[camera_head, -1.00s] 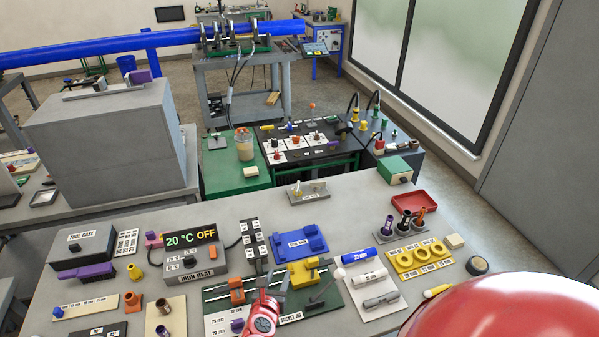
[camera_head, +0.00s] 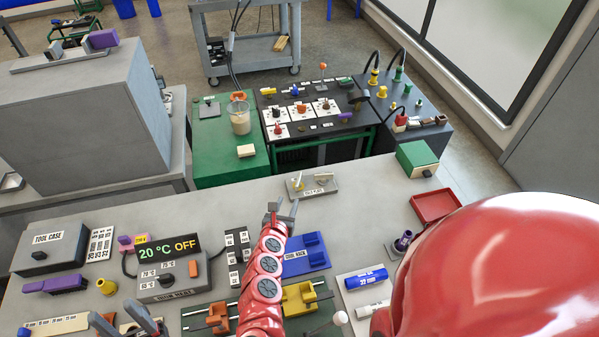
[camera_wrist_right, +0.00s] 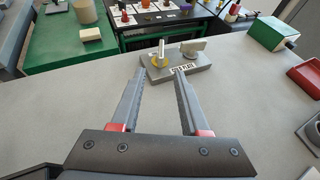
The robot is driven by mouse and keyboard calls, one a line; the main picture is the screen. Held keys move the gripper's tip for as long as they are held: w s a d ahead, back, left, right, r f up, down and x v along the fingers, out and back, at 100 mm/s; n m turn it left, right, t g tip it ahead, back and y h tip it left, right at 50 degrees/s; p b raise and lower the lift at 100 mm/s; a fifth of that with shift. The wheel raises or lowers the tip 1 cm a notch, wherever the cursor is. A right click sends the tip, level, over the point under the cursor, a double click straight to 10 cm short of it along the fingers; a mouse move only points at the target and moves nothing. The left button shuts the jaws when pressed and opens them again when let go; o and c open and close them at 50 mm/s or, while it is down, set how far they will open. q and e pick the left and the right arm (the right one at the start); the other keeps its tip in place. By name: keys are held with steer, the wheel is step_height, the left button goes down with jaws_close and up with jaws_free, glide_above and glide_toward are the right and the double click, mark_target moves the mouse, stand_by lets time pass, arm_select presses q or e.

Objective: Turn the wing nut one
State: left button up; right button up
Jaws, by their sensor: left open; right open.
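A small grey labelled plate (camera_head: 325,188) lies on the far part of the bench. In the right wrist view the plate (camera_wrist_right: 158,76) carries a pale upright pin on a brass base (camera_wrist_right: 159,58) and a grey flat-winged piece (camera_wrist_right: 193,48), which looks like the wing nut. My left gripper (camera_head: 124,320) is open at the bottom left, far from the plate.
A blue tool rack (camera_head: 306,256), a yellow clamp block (camera_head: 299,297) and a heater box (camera_head: 170,283) stand nearer. A red tray (camera_head: 435,206) lies to the right. The bench around the plate is clear; a green table (camera_head: 220,165) stands beyond its edge.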

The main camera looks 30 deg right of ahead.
steer(key=p, duration=0.2)
glide_toward(298, 180)
steer(key=shift+w+d, duration=0.5)
steer(key=shift+w, duration=0.25)
steer(key=x, duration=0.7)
steer(key=shift+w+d+f, duration=0.15)
steer(key=shift+w+f, duration=0.05)
steer(key=shift+f, duration=0.25)
steer(key=shift+w+d+f, duration=0.2)
steer(key=shift+w+d, duration=0.15)
steer(key=shift+d, duration=0.15)
jaws_close()
